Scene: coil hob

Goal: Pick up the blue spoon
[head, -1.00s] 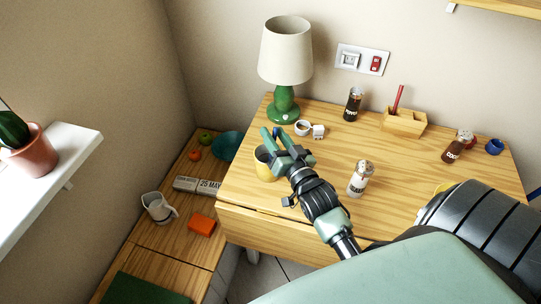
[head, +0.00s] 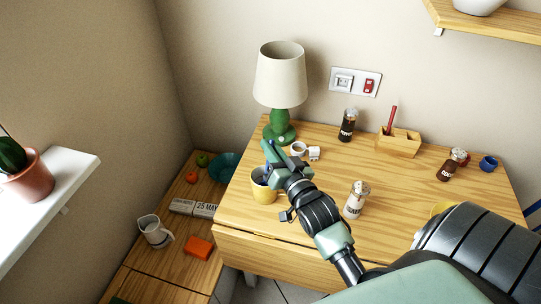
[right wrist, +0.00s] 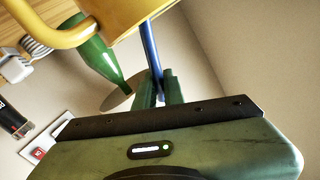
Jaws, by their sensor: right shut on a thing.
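A yellow mug (head: 263,192) stands at the table's left edge, below the lamp. It also shows large at the top of the right wrist view (right wrist: 112,14). The blue spoon (right wrist: 152,48) shows as a thin shaft running from the mug down between my fingers; its lower end is hidden by the mug. My right gripper (head: 271,153) is over the mug, shut on the spoon. Its green fingers also show in the right wrist view (right wrist: 160,92). My left gripper is in neither view.
A green lamp (head: 280,90) stands just behind the mug. A lower surface at left holds a jug (head: 153,230).

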